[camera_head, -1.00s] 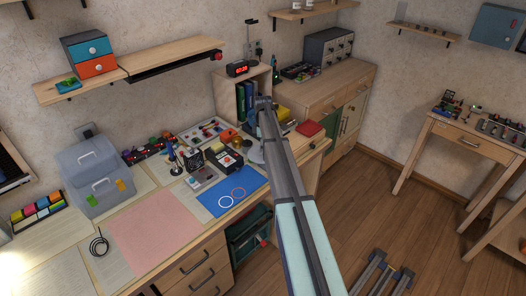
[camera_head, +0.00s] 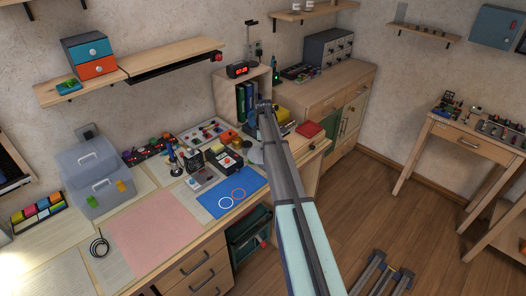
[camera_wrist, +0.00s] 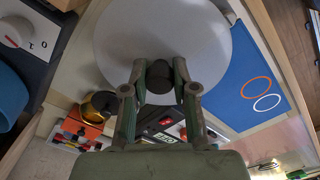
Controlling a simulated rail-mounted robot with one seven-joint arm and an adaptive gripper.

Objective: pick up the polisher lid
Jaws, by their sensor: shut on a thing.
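The polisher lid (camera_wrist: 160,30) is a large pale grey disc with a dark round knob (camera_wrist: 159,76) in the wrist view. My gripper (camera_wrist: 160,88) is shut on this knob, with one finger on each side. In the head view, a small grey part of the lid (camera_head: 256,156) shows beside my arm at the right end of the desk. My arm hides the gripper there. I cannot tell whether the lid is clear of what lies under it.
A blue sheet (camera_head: 237,194) with an orange and a white ring lies close by. A boxy device (camera_head: 227,158) with a red button stands left of the lid. Upright books (camera_head: 246,102) in a shelf and a red box (camera_head: 310,130) are near my arm.

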